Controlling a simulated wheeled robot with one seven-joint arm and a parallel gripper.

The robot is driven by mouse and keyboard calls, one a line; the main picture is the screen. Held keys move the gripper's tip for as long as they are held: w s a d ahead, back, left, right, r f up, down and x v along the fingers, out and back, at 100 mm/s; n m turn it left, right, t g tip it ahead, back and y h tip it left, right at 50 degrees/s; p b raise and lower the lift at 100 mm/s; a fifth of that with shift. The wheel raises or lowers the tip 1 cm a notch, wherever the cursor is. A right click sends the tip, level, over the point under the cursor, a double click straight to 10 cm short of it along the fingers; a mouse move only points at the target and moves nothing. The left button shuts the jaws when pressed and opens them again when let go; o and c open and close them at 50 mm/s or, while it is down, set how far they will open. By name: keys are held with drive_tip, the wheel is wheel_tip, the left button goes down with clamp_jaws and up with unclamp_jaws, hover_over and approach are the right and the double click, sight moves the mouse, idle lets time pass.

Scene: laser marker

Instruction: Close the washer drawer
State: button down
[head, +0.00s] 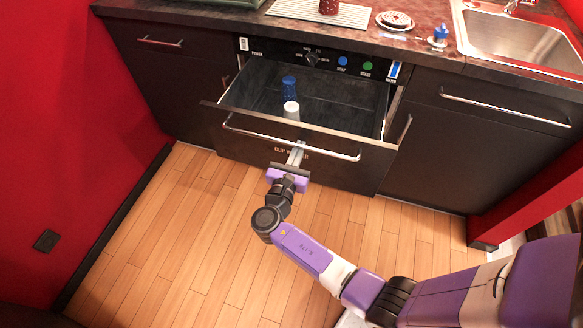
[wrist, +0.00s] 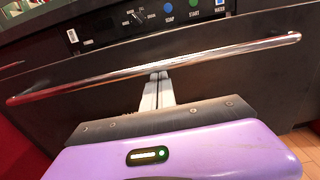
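The washer drawer (head: 345,160) is dark and pulled out from the cabinet front, with its inside visible from above. A long silver bar handle (head: 250,133) runs across its front; the handle also crosses the wrist view (wrist: 230,56). A blue cup (head: 289,83) and a white cup (head: 291,110) stand inside the drawer. My gripper (head: 299,147) is in front of the drawer, near the middle of the handle. In the wrist view its fingers (wrist: 157,85) lie side by side with their tips at the bar. Whether they touch the bar I cannot tell.
A control panel (head: 315,61) with a knob and coloured buttons is above the drawer. The counter holds a sink (head: 520,42) and a white rack (head: 335,14). Dark cabinets flank the drawer, and a red wall (head: 60,120) is left. The wooden floor (head: 190,240) in front is mostly clear.

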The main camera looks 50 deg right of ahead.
drive_tip(key=b+x, duration=1)
drive_tip(key=x, duration=1.7)
drive_tip(key=shift+d, duration=0.2)
drive_tip(key=shift+d+r, duration=0.1)
drive_tip(key=shift+r, duration=0.05)
